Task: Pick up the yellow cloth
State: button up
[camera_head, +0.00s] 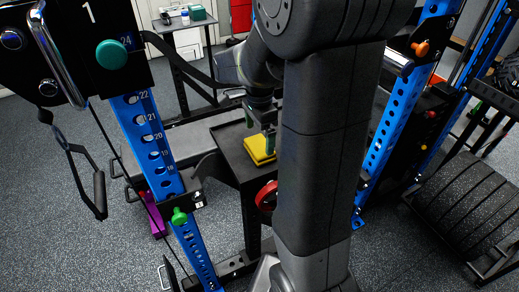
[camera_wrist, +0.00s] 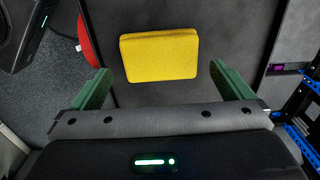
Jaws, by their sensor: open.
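The yellow cloth (camera_head: 258,149) is a folded rectangle lying flat on a dark table (camera_head: 229,148). In the wrist view the cloth (camera_wrist: 159,55) lies ahead of my gripper, centred between its two green fingers. My gripper (camera_wrist: 165,84) is open and empty, with the fingers spread wider than the cloth. In the head view my gripper (camera_head: 259,132) is above the cloth, close to it; my arm hides part of the table and the gap between fingers and cloth is hard to judge.
Blue perforated rack posts (camera_head: 150,140) stand left and right of the table, with a hanging handle (camera_head: 100,195) at left. A red round object (camera_head: 267,196) is at the table's front edge. A small table (camera_head: 187,22) with boxes stands behind. Weight plates (camera_head: 465,205) are at right.

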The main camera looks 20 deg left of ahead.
aim_at(260, 145)
notch_tip(260, 145, down, 4)
jog(key=shift+r, duration=0.2)
jog(key=shift+c, duration=0.2)
jog(key=c, duration=0.7)
jog(key=shift+o, duration=0.2)
jog(key=shift+r, duration=0.1)
notch_tip(260, 145, up, 10)
jog(key=shift+p, duration=0.35)
